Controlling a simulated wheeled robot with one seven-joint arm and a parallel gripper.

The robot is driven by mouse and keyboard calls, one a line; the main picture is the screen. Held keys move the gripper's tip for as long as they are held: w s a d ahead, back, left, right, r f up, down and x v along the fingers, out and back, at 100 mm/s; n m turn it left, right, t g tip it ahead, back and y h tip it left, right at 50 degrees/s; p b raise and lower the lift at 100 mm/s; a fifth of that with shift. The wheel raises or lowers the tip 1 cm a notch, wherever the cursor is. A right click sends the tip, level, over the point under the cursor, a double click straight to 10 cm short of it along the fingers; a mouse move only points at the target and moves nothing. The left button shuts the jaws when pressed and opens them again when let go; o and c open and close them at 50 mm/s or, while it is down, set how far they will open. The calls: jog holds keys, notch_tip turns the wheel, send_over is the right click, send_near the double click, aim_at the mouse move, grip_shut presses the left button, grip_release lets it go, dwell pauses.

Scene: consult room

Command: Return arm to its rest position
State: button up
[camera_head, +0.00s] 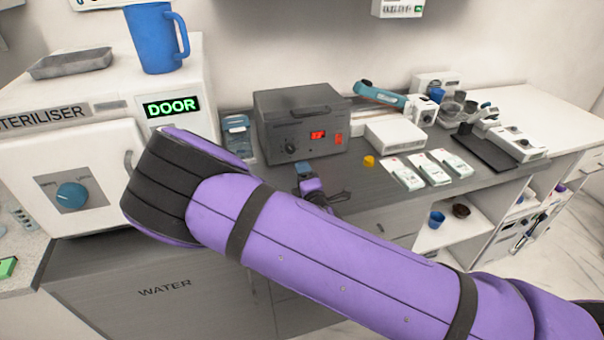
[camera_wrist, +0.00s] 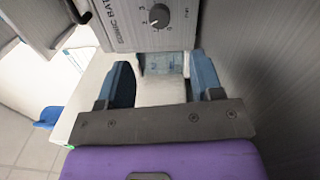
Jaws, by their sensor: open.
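My purple arm crosses the head view from the lower right to a dark-banded elbow in front of the steriliser (camera_head: 85,150). What looks like my gripper (camera_head: 304,168) shows small behind the arm, low over the grey worktop, near the front of a dark box with a red display (camera_head: 300,125). In the wrist view my gripper (camera_wrist: 160,64) has its two blue fingers apart. A pale surface lies between them, and I cannot tell whether it touches them. A unit lettered "SONIC BA..." with a dial (camera_wrist: 150,20) is just beyond the fingertips.
A blue jug (camera_head: 156,40) and grey tray (camera_head: 70,62) stand on the steriliser. White packets (camera_head: 425,170), a white box (camera_head: 395,135), an orange-yellow item (camera_head: 369,161) and several instruments crowd the worktop to the right. Open shelves (camera_head: 455,225) are below.

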dwell(0.3)
jog(key=d+r+m+h, duration=0.1)
jog(key=d+m, duration=0.1)
jog(key=w+d+r+m+g+h, duration=0.1)
jog(key=m+h, duration=0.1)
jog(key=w+d+r+m+g+h, duration=0.1)
jog(key=d+m, duration=0.1)
jog(key=shift+w+d+r+m, duration=0.1)
jog(key=shift+w+d+m, duration=0.05)
jog(key=shift+d+m, duration=0.15)
jog(key=s+d+r+m+g, duration=0.3)
jog(key=s+d+r+m, duration=0.15)
jog(key=r, duration=0.25)
jog(key=s+d+r+m+g, duration=0.25)
jog(key=d+r, duration=0.25)
jog(key=r, duration=0.3)
jog(key=s+d+r+m+g, duration=0.3)
jog(key=s+d+r+m, duration=0.15)
jog(key=r, duration=0.25)
jog(key=s+d+r+m+g, duration=0.1)
jog(key=s+d+r, duration=0.3)
jog(key=s, duration=0.8)
jog(key=s+d+r+m+g+h, duration=0.1)
jog(key=s+d+r+m, duration=0.2)
jog(key=s, duration=1)
jog(key=shift+s+d+r, duration=0.15)
jog(key=shift+d+r, duration=1)
jog(key=shift+r, duration=0.55)
dwell(0.4)
